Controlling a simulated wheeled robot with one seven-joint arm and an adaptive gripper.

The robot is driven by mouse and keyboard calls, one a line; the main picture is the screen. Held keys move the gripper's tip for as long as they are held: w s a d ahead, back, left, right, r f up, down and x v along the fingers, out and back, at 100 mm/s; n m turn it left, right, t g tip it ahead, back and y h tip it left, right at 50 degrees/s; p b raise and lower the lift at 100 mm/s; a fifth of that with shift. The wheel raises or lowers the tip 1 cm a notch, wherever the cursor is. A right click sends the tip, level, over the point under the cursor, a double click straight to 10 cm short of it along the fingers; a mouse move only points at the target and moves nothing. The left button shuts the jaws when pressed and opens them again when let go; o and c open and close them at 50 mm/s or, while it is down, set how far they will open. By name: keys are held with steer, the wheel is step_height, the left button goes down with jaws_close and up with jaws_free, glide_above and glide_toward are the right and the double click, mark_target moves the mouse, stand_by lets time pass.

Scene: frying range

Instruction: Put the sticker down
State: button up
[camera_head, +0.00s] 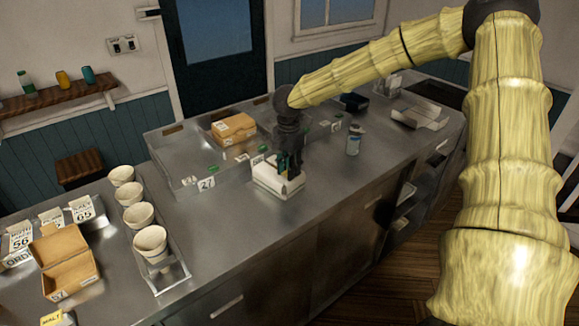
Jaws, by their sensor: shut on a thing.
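My gripper (289,168) points down over the counter, low above a white box (266,187). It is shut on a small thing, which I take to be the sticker. The sticker is mostly hidden by the dark fingers, and a little green and white shows at them. I cannot tell whether the sticker touches the box.
A steel tray section (180,178) with a number tag and an orange-brown box (233,126) lies behind left. A jar (354,140) stands right of my gripper. Several paper cups (150,242) stand in a rack, beside an open brown carton (66,262). The counter front is clear.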

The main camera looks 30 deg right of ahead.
steer(key=o, duration=0.6)
steer(key=shift+s+f, duration=0.25)
steer(key=shift+f, duration=0.2)
steer(key=shift+o, duration=0.3)
steer(key=shift+f, duration=0.1)
steer(key=shift+w, duration=0.1)
steer(key=shift+w+r+b, duration=0.15)
steer(key=shift+r+b, duration=0.25)
steer(key=shift+r, duration=0.45)
step_height(320, 180, up, 12)
steer(key=b, duration=0.3)
